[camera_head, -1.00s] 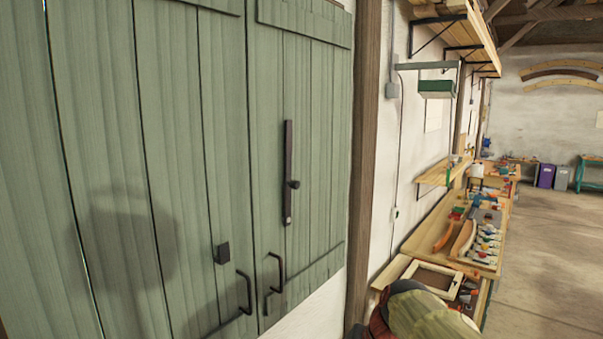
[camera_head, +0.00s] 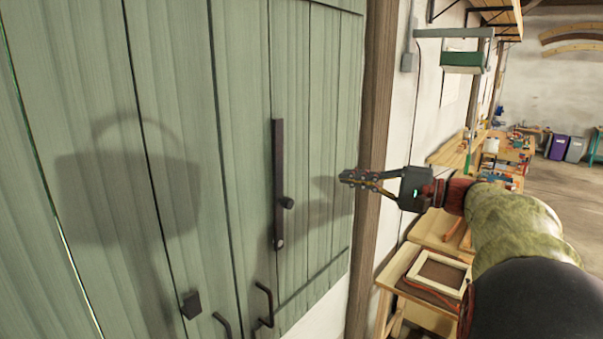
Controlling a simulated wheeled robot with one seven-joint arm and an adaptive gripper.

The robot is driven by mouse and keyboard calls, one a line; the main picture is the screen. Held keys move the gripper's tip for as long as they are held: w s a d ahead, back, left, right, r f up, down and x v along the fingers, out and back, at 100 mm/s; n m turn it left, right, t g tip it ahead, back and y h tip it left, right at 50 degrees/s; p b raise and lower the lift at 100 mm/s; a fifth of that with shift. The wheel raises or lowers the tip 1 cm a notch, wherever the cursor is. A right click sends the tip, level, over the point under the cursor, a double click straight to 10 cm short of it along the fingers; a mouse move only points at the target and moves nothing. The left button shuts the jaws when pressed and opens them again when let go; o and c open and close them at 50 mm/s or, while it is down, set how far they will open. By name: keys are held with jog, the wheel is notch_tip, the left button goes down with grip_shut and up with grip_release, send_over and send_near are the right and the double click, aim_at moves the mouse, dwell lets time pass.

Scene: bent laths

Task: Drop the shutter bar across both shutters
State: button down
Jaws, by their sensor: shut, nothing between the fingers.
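Two green plank shutters stand side by side, the left shutter (camera_head: 75,200) and the right shutter (camera_head: 325,130), with a dark seam between them. The dark shutter bar (camera_head: 278,165) stands upright on the right shutter, with a round knob (camera_head: 287,203) on its lower part and a pivot at its bottom end. A dark catch (camera_head: 190,305) sits on the left shutter, lower than the bar. My gripper (camera_head: 345,178) is to the right of the bar, apart from it, pointing left. Its fingers are shut and empty.
Dark pull handles (camera_head: 265,305) stick out low on both shutters, close to the seam. A wooden post (camera_head: 371,170) borders the right shutter. A workbench (camera_head: 418,270) with a framed panel stands at the lower right, partly behind my arm. A green-fronted shelf box (camera_head: 463,60) hangs above.

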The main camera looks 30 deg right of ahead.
aim_at(285, 173)
jog(key=p+x, duration=0.2)
jog(key=x, duration=0.8)
jog(key=shift+w+a+p, duration=0.1)
jog(key=shift+a+p, duration=0.1)
jog(key=shift+p, duration=0.2)
jog(key=a, duration=0.1)
jog(key=s+a, duration=0.1)
jog(key=a+p, duration=0.1)
jog(key=shift+s+a+r, duration=0.1)
jog(key=shift+s+a, duration=0.15)
jog(key=shift+s, duration=0.1)
jog(key=shift+w, duration=0.15)
jog(key=shift+a+b, duration=0.1)
jog(key=shift+b, duration=0.2)
